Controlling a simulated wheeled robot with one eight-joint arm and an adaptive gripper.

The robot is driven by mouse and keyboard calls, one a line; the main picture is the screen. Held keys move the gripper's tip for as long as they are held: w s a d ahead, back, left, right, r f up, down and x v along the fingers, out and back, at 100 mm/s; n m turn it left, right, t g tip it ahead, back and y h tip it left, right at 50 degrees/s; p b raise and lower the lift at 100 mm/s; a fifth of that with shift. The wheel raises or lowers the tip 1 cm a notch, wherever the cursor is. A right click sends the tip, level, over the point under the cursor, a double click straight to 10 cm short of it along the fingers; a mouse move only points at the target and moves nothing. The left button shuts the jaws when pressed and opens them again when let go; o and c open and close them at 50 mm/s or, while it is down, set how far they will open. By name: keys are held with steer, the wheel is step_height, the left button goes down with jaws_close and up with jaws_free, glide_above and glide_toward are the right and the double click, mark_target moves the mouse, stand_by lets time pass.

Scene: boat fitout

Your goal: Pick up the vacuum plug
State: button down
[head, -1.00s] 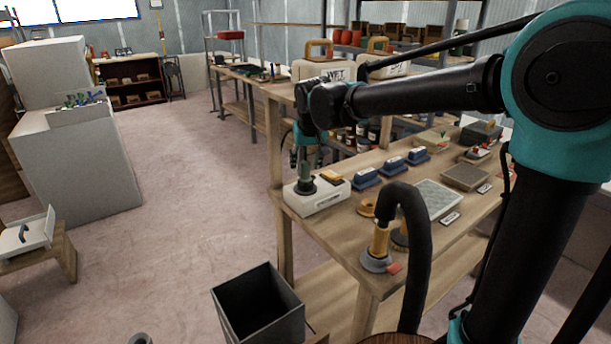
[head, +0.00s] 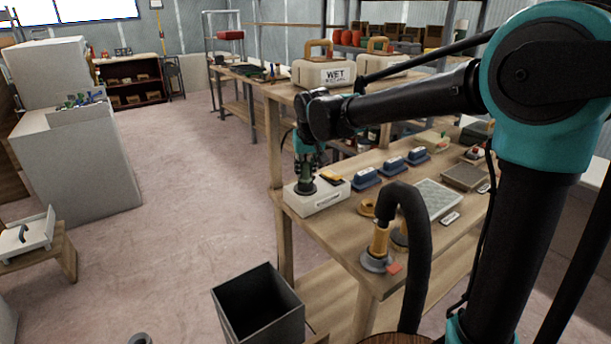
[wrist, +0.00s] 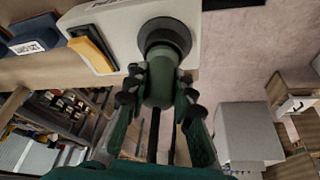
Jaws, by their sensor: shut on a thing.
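The vacuum plug, a green rounded body with a dark round collar (wrist: 163,40), stands on the white box (head: 318,200) at the near left end of the workbench. In the head view the plug (head: 306,184) is small and partly covered by my gripper (head: 307,168) coming down from above. In the wrist view my gripper (wrist: 160,90) has its dark fingers on both sides of the green body, shut on it. The collar appears to rest against the box top; I cannot tell whether it is seated or slightly raised.
A sander with a black hose (head: 418,250) is at the near right.

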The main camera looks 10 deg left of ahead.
mark_target(305, 161)
stand_by(0.3)
step_height(305, 161, up, 4)
steer(key=shift+f, duration=0.1)
steer(key=s+d+r, duration=0.1)
steer(key=s+d, duration=0.2)
steer(key=s, duration=0.5)
steer(key=s+d+r, duration=0.2)
steer(key=s+d, duration=0.2)
steer(key=s, duration=0.4)
steer(key=shift+s+d, duration=0.2)
steer(key=shift+w+r, duration=0.1)
stand_by(1.4)
